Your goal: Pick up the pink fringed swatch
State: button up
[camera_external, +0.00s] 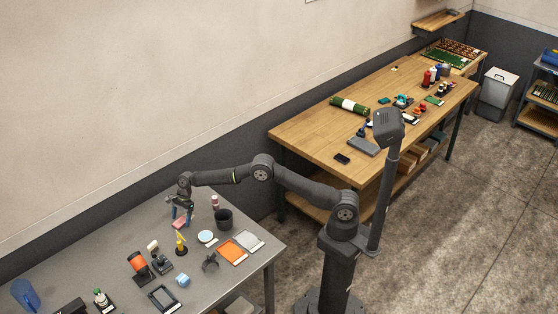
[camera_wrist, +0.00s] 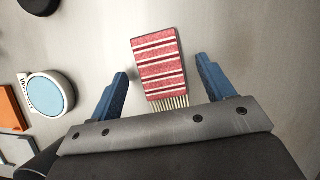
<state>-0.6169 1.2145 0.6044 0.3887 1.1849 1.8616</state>
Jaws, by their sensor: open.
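The pink fringed swatch (camera_wrist: 160,66) is a small flat rectangle with red-pink and white stripes and a pale fringe along its near edge. In the wrist view it lies on the grey table, its body ahead of my gripper (camera_wrist: 162,82) and its fringe between the two blue fingers. The fingers are open, one on each side, with clear gaps to the swatch. In the external view my gripper (camera_external: 181,212) points down over the table, and the swatch (camera_external: 179,222) shows just below it. I cannot tell the exact height of the fingertips above the table.
On the grey table (camera_external: 130,238), a dark cup (camera_external: 224,219), a light-blue disc (camera_external: 206,237), a yellow-topped item (camera_external: 181,244) and an orange card (camera_external: 232,252) stand around the swatch. The wrist view shows bare table to the swatch's right.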

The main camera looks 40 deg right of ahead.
jog(key=shift+a+f, duration=0.1)
jog(key=shift+f, duration=0.1)
jog(key=c, duration=1.1)
jog(key=shift+o, duration=0.2)
